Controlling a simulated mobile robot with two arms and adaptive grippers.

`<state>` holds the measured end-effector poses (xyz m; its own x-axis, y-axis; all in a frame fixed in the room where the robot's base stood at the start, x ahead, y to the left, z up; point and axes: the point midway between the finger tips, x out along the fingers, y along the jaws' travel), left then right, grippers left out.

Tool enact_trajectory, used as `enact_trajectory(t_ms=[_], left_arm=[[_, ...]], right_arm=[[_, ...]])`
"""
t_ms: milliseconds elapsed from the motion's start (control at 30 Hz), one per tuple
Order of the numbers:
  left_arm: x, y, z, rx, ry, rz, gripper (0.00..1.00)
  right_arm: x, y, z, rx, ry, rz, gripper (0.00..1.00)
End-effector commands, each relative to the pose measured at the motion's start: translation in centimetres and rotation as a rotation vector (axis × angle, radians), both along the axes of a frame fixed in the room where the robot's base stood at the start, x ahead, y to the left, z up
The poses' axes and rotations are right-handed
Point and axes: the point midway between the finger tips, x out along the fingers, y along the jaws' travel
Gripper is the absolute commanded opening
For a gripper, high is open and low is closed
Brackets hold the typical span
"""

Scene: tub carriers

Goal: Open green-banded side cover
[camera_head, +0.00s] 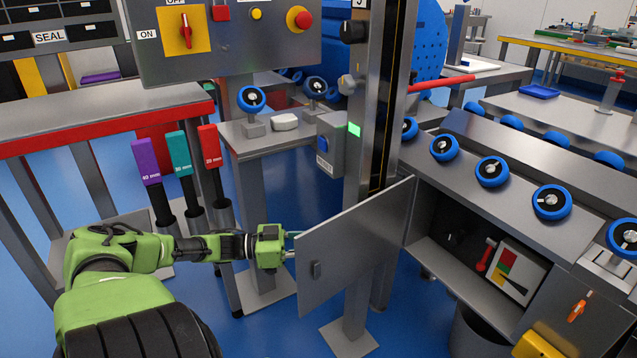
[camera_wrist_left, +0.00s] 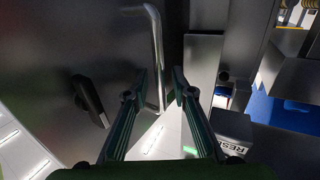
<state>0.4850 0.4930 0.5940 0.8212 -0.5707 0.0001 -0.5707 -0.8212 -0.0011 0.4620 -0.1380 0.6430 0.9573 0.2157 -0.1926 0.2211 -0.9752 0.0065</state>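The side cover (camera_head: 355,240) is a flat grey metal door. It stands swung out from the conveyor's side, with its free edge toward my left gripper. No green band shows on the face in view. My left gripper (camera_head: 289,246) is at the free edge. In the left wrist view, the bar handle (camera_wrist_left: 156,55) of the cover stands between its parted fingertips (camera_wrist_left: 160,75), with gaps on both sides. My right gripper is not in view.
The compartment (camera_head: 440,235) behind the cover is open, showing a red lever (camera_head: 486,256) and a coloured panel (camera_head: 510,272). A grey post (camera_head: 375,130) stands behind the cover. Purple, teal and red-topped tools (camera_head: 208,150) stand behind my left forearm. Blue floor lies below.

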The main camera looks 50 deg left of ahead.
Motion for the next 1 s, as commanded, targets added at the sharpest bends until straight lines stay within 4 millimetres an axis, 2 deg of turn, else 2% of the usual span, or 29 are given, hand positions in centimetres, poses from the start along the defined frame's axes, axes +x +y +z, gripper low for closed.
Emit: enact_trajectory(t_ms=[167,600,800,1000], left_arm=[[-1.4,1.0,-0.2,0.001,0.005,0.001,0.24],[-8.1,5.7,-0.1,0.002,0.003,0.003,0.24],[-9.6,6.7,0.0,0.001,0.001,0.001,0.24],[-9.8,6.8,0.0,0.0,0.0,0.001,0.24]], right_arm=[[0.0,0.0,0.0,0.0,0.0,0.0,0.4],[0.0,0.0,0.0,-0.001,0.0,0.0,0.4],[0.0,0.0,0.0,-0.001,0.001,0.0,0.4],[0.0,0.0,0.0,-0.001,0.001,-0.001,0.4]])
